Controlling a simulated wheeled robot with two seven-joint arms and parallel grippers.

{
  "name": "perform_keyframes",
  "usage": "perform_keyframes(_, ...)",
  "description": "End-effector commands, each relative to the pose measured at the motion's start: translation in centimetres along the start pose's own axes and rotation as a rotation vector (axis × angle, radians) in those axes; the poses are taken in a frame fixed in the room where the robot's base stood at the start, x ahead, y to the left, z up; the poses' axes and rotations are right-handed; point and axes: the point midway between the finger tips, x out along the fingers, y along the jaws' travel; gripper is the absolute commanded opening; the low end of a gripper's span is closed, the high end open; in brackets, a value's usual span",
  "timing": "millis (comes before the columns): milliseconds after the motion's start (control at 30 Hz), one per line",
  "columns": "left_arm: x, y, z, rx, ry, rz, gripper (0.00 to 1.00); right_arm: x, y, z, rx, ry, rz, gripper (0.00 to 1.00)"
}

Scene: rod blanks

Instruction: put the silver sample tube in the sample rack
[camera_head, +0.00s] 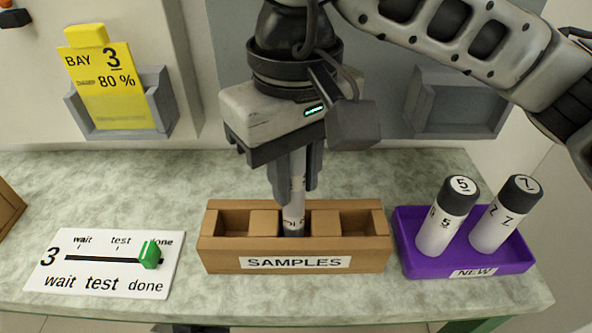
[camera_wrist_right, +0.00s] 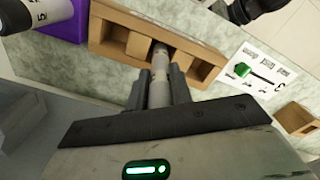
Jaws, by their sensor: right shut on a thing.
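My right gripper (camera_head: 296,188) is shut on a pale silver-grey sample tube (camera_head: 293,212) with a dark lower end and dark printed marks. The tube is upright, at the middle opening of the brown sample rack (camera_head: 220,256) labelled SAMPLES. Its lower end seems to be inside that opening; how deep, I cannot tell. The right wrist view also shows the tube (camera_wrist_right: 160,75) between the fingers, at the middle of the rack (camera_wrist_right: 118,14). The rack's left and right openings look empty. My left gripper is not in view.
A purple NEW tray (camera_head: 405,243) at right holds two white tubes with black caps, 5 (camera_head: 442,228) and 7 (camera_head: 497,225). A white slider panel (camera_head: 50,265) at left has its green knob (camera_head: 150,254) near done. A yellow BAY 3 card (camera_head: 107,88) stands in a grey wall holder.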

Motion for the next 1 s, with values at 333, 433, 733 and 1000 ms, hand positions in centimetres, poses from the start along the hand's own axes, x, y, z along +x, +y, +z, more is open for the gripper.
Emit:
perform_keyframes(333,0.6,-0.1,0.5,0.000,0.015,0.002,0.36,1.0,0.0,0.0,0.000,0.001,-0.001,0.00)
perform_keyframes(433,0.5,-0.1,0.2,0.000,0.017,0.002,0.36,0.9,0.0,0.0,0.000,0.001,-0.001,0.30)
perform_keyframes(733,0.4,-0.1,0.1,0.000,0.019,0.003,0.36,0.9,0.0,0.0,0.000,0.001,-0.001,0.44)
perform_keyframes(1000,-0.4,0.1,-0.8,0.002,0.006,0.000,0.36,-1.2,0.0,-0.1,0.000,0.003,-0.001,0.44)
